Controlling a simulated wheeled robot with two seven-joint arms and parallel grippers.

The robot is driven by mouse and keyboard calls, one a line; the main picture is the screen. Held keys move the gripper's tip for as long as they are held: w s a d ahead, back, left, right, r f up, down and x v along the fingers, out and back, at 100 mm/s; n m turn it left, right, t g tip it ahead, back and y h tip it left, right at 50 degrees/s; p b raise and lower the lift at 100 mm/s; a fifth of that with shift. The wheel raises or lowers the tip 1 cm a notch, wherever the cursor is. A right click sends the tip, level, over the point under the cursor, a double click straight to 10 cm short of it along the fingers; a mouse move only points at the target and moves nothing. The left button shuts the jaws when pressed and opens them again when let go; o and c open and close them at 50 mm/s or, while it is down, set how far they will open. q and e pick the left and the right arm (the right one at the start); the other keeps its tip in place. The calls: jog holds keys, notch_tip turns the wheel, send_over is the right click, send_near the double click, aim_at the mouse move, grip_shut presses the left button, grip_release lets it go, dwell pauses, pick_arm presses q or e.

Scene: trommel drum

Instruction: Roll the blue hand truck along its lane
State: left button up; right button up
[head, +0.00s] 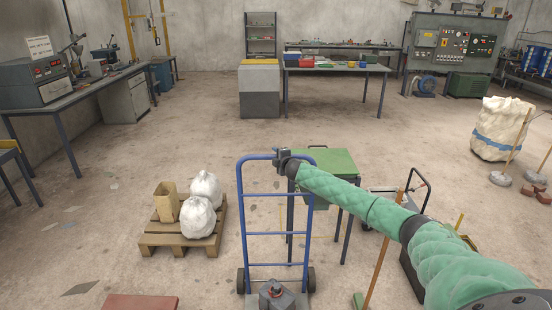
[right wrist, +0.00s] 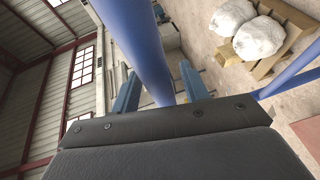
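The blue hand truck (head: 276,235) stands upright in the middle of the head view, with dark wheels and a grey item low at its base. My right gripper (head: 282,158) is at the right part of its top handle bar. In the right wrist view a blue tube of the hand truck (right wrist: 140,40) runs between the two spread fingers of my right gripper (right wrist: 158,88). Gaps seem to show beside the tube, so the fingers look open around it. Whether either finger touches is unclear. My left gripper is out of view.
A pallet (head: 170,238) with white sacks (head: 198,220) and a brown bag (head: 166,202) stands left of the hand truck. A green-topped table (head: 325,160) is close behind it. A reddish slab (head: 140,302) lies front left. Open floor extends behind.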

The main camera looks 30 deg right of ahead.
jog(key=shift+s, duration=0.1)
jog(key=shift+s+a, duration=0.1)
jog(key=shift+s, duration=0.4)
pick_arm(q)
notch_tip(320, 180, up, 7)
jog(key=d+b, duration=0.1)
jog(key=b, duration=0.1)
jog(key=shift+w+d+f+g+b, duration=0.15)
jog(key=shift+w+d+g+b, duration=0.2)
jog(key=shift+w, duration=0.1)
pick_arm(e)
jog(key=v, duration=0.6)
jog(key=shift+s+r, duration=0.2)
jog(key=shift+s, duration=0.1)
